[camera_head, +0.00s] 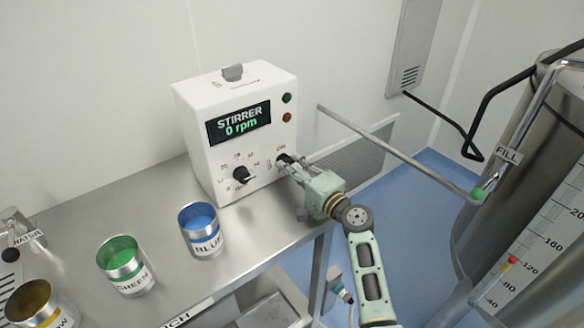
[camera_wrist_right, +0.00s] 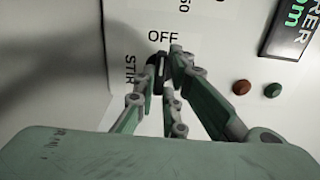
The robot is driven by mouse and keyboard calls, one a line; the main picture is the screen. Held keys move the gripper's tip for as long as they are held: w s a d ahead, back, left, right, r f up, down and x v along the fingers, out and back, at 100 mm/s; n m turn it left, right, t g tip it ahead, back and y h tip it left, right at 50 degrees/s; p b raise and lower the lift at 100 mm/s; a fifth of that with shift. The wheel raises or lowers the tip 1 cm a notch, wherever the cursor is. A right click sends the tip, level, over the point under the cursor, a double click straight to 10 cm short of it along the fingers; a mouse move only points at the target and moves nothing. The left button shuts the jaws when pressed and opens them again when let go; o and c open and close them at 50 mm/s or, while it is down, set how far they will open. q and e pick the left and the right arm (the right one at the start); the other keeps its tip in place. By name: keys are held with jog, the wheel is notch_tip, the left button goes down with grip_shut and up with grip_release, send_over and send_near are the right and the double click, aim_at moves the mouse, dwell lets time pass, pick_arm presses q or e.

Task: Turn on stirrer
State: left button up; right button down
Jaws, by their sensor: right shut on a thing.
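The stirrer control box (camera_head: 205,150) is white and stands on the steel bench. Its display (camera_head: 238,122) reads "STIRRER 0 rpm". My right gripper (camera_head: 285,161) is at the lower right of the box's front face, its fingers shut on the small dark stirrer switch (camera_head: 282,158). In the right wrist view the fingers (camera_wrist_right: 166,68) close around this black switch (camera_wrist_right: 161,60), just below the "OFF" label; part of the switch is hidden by the fingers. A larger black speed knob (camera_head: 241,174) sits to the left on the same face. My left gripper is not in view.
A green indicator (camera_head: 287,98) and a red one (camera_head: 287,118) sit right of the display. Blue (camera_head: 203,236), green (camera_head: 125,266) and yellow (camera_head: 38,304) cans stand on the bench (camera_head: 70,220). A "FILL" pipe (camera_head: 400,155) and a steel tank (camera_head: 510,190) are at right.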

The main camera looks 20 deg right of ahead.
jog(key=m+p, duration=0.1)
jog(key=m, duration=0.3)
jog(key=shift+p, duration=0.4)
jog(key=m+p, duration=0.2)
jog(key=m, duration=0.2)
jog(key=shift+m, duration=0.3)
jog(key=m+p, duration=0.3)
jog(key=m, duration=0.2)
jog(key=shift+f+m+p, duration=0.1)
jog(key=shift+m+p, duration=0.65)
jog(key=shift+m, duration=1.15)
jog(key=shift+s, duration=0.1)
jog(key=c, duration=1.8)
grip_release()
